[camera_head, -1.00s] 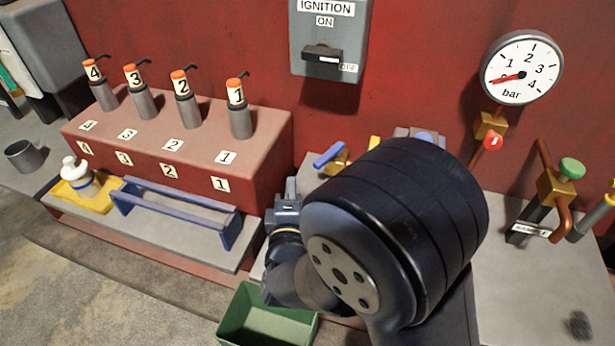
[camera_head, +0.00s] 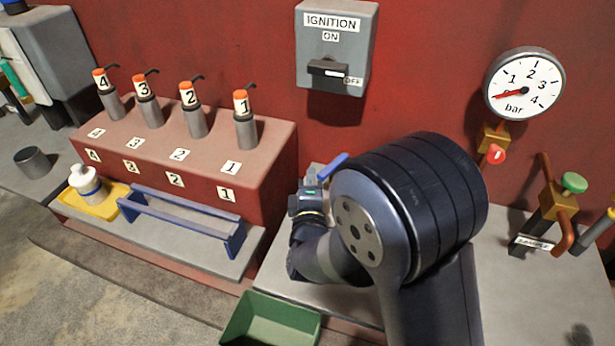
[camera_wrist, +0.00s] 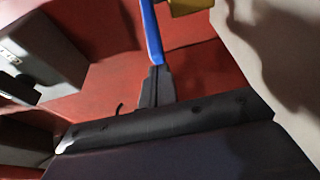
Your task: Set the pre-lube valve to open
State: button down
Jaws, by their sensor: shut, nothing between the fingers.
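A lever valve with a blue handle (camera_head: 335,166) stands behind my arm in the head view; no label on it is readable, so I cannot tell if it is the pre-lube valve. In the wrist view, the blue handle (camera_wrist: 152,35) runs down from the top edge beside a brass-yellow body (camera_wrist: 190,6). My gripper (camera_wrist: 156,72) is shut and empty, its tips at the handle's lower end; I cannot tell if they touch. In the head view, my gripper (camera_head: 312,182) is just left of the handle. My arm hides the valve body.
An ignition switch box (camera_head: 335,45) and a pressure gauge (camera_head: 523,84) are on the red wall. A green-knobbed valve (camera_head: 559,200) stands right. The injector block (camera_head: 200,150), blue tray (camera_head: 180,215) and green bin (camera_head: 270,322) are left and in front.

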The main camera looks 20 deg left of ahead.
jog(key=shift+s+d+b, duration=0.15)
jog(key=shift+d+b, duration=0.35)
jog(key=shift+d, duration=0.55)
jog(key=shift+s+d+b, duration=0.15)
jog(key=shift+d+b, duration=0.35)
jog(key=shift+d, duration=0.55)
jog(key=shift+f, duration=0.1)
jog(key=shift+w, duration=0.1)
